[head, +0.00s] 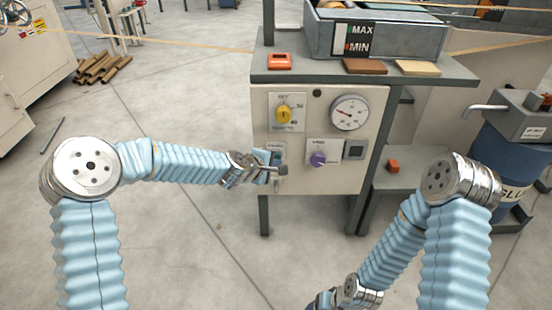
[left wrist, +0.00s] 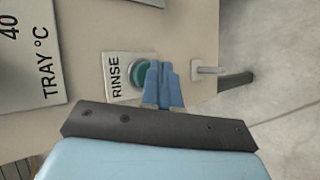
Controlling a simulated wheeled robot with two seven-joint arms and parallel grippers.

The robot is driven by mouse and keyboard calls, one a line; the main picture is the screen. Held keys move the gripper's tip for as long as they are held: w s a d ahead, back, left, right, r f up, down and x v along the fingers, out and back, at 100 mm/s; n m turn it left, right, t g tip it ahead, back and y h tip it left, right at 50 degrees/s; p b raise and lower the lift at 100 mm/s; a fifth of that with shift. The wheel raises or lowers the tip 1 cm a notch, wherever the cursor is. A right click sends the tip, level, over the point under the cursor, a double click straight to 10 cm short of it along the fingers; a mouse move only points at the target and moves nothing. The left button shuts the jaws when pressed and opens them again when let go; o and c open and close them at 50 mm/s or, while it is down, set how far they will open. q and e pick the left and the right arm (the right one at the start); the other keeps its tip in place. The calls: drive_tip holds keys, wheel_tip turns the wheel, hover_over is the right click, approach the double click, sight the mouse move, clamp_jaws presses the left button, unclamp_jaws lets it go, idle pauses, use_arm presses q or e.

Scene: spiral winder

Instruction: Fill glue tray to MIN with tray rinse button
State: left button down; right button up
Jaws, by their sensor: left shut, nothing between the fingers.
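The glue tray (head: 415,44) is on top of the machine, with a MAX/MIN level gauge (head: 356,41) on its front. I cannot tell the glue level clearly. The rinse button (left wrist: 148,76) is round and teal-green, beside a RINSE label (left wrist: 116,75); my left gripper mostly hides it in the head view. My left gripper (head: 278,170) is shut and empty at the lower left of the control panel. In the left wrist view its fingertips (left wrist: 162,78) overlap the button's right side; I cannot tell whether they touch it. My right gripper's fingers are not visible.
The panel (head: 330,115) also carries a yellow knob (head: 284,114), a dial gauge (head: 349,113) and a purple knob (head: 318,159). Orange, brown and cream blocks lie on the shelf edge (head: 440,75). A blue glue drum (head: 500,160) stands right.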

use_arm(q)
drive_tip(key=shift+w, duration=0.4)
idle(1.4)
drive_tip(key=shift+s, duration=0.1)
idle(1.6)
drive_tip(key=shift+s+b, duration=0.5)
drive_tip(key=shift+s, duration=0.25)
drive_tip(key=shift+s+b, duration=1.35)
drive_tip(key=shift+s, duration=1.15)
